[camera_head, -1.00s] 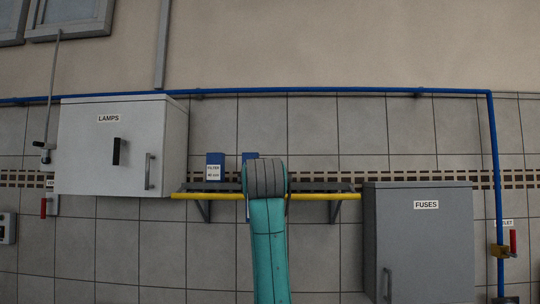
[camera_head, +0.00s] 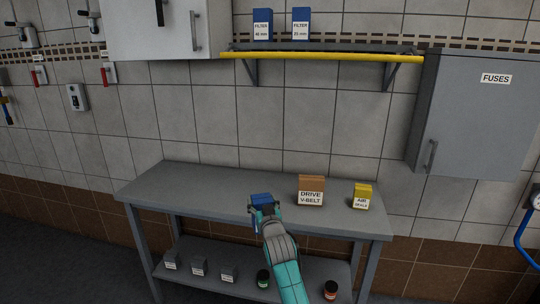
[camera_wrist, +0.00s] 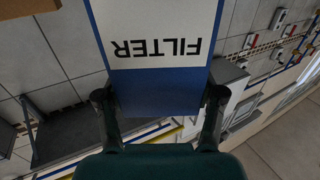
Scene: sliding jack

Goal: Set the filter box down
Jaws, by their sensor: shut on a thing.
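A blue filter box (camera_head: 261,199) is in my gripper (camera_head: 264,211) at the front part of the grey workbench (camera_head: 190,187). In the wrist view the same filter box (camera_wrist: 155,90) fills the top middle, its white FILTER label upside down, with a finger of my gripper (camera_wrist: 160,105) on each side. My gripper is shut on it. My fingers and wrist hide its lower part in the head view, and I cannot tell whether it touches the bench top.
A brown DRIVE V-BELT box (camera_head: 311,190) and a yellow box (camera_head: 362,196) stand right of my gripper on the bench. The bench top's left side is clear. Two blue filter boxes stand on the wall shelf (camera_head: 340,49) with a yellow front rail. A grey FUSES cabinet (camera_head: 480,115) juts out at right.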

